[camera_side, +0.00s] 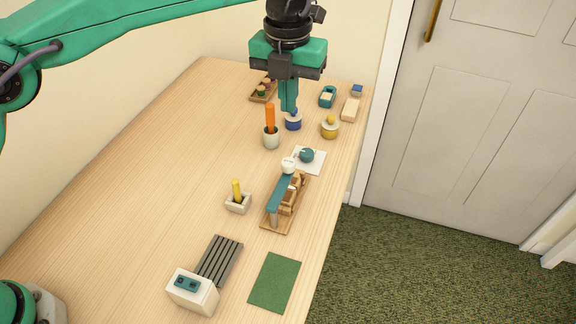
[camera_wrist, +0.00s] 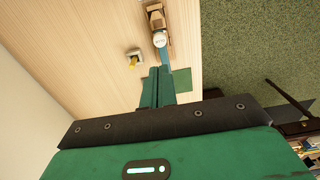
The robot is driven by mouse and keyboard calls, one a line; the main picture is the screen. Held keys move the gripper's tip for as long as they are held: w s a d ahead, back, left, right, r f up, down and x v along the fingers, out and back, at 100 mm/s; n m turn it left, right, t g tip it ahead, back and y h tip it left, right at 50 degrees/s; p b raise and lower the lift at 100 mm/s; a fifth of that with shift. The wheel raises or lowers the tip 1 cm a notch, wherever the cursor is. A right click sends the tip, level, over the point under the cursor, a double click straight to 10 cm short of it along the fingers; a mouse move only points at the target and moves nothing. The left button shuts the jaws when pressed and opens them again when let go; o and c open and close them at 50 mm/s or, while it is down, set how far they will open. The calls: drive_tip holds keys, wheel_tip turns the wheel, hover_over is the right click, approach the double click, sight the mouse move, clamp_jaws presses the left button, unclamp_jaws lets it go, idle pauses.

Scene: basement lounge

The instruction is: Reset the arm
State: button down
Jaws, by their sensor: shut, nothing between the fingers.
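My gripper (camera_side: 289,108) is shut and empty, pointing down over the far part of the wooden table. In the side view its fingertips appear just above or in front of a blue round container (camera_side: 293,123); I cannot tell whether they touch. In the wrist view the closed green fingers of my gripper (camera_wrist: 158,72) show side by side with nothing held between them.
The table (camera_side: 160,165) holds an orange stick in a cup (camera_side: 271,138), a yellow-knobbed pot (camera_side: 330,129), a wooden stand with a teal bar (camera_side: 281,196), a yellow peg in a block (camera_side: 237,202), a white box (camera_side: 193,293) and a green mat (camera_side: 275,282). The left side is clear.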

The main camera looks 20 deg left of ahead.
drive_tip(key=s+a+r+n+t, duration=0.1)
drive_tip(key=s+a+r+n, duration=0.2)
drive_tip(key=a+n, duration=0.35)
drive_tip(key=s+a+r+n+t+h, duration=0.1)
drive_tip(key=s+a+r+n, duration=0.15)
drive_tip(key=a+n, duration=0.4)
drive_tip(key=s+a+r+n+t, duration=0.1)
drive_tip(key=s+a+r+n, duration=0.2)
drive_tip(key=a, duration=0.5)
drive_tip(key=s+a+f+n+t, duration=0.1)
drive_tip(key=s+a+f+n, duration=0.3)
drive_tip(key=s+a+n, duration=0.2)
drive_tip(key=s+a+f+n+t+y, duration=0.1)
drive_tip(key=s+a+f+n, duration=0.3)
drive_tip(key=s+a+n, duration=0.3)
drive_tip(key=s+n, duration=0.3)
drive_tip(key=n, duration=0.4)
drive_tip(key=shift+s+a+f+t, duration=0.15)
drive_tip(key=shift+s+a+t, duration=0.1)
drive_tip(key=shift+s+t, duration=0.05)
drive_tip(key=c, duration=2.2)
unclamp_jaws()
